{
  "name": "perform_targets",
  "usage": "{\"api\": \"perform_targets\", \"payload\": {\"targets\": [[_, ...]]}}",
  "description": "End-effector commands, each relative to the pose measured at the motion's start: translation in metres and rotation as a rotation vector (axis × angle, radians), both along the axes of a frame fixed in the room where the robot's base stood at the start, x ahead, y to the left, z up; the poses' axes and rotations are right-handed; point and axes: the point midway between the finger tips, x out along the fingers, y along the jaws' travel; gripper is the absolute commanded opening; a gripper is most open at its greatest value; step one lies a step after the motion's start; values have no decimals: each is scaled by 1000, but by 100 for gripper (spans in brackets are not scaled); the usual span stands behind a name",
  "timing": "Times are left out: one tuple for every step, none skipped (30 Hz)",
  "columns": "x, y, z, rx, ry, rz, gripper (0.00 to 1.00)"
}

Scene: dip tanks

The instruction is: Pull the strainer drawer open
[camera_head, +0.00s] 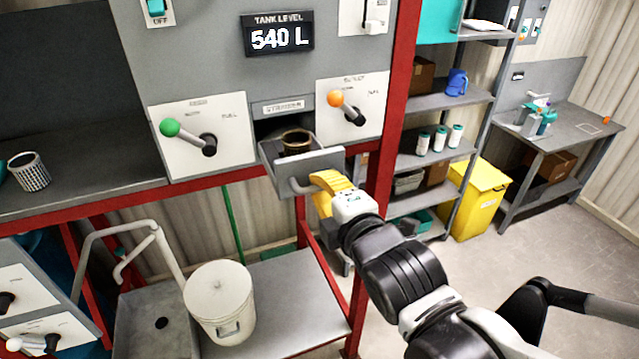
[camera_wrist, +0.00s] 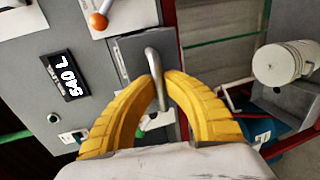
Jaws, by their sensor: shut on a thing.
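The strainer drawer (camera_head: 325,163) is a grey box under the "STRAINER" label. It stands out from its slot in the panel, partly open, with a round brass-rimmed strainer (camera_head: 297,143) inside. Its front also shows in the wrist view (camera_wrist: 131,52). The drawer's bar handle (camera_head: 297,187) is a curved metal bar, seen in the wrist view (camera_wrist: 153,62) between the fingers. My gripper (camera_head: 322,184) has yellow ribbed fingers, shut on the handle; the fingers also show in the wrist view (camera_wrist: 160,88). Part of the handle is hidden by the fingers.
A green-knobbed lever (camera_head: 170,127) is left of the drawer and an orange-knobbed lever (camera_head: 336,98) is just above right. A red post (camera_head: 400,75) stands right of the panel. A white lidded bucket (camera_head: 218,295) sits below on a grey bench. Open floor lies to the right.

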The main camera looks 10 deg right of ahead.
Motion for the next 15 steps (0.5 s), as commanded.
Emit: {"api": "perform_targets", "payload": {"targets": [[0, 0, 0, 0, 0, 0, 15], [0, 0, 0, 0, 0, 0, 25], [0, 0, 0, 0, 0, 0, 34], [0, 0, 0, 0, 0, 0, 34], [0, 0, 0, 0, 0, 0, 34], [0, 0, 0, 0, 0, 0, 34], [0, 0, 0, 0, 0, 0, 34], [0, 0, 0, 0, 0, 0, 34], [0, 0, 0, 0, 0, 0, 34], [0, 0, 0, 0, 0, 0, 34], [0, 0, 0, 0, 0, 0, 34], [0, 0, 0, 0, 0, 0, 34], [-1, 0, 0, 0, 0, 0, 34], [-1, 0, 1, 0, 0, 0, 34], [-3, -1, 1, 0, 0, 0, 34]]}}
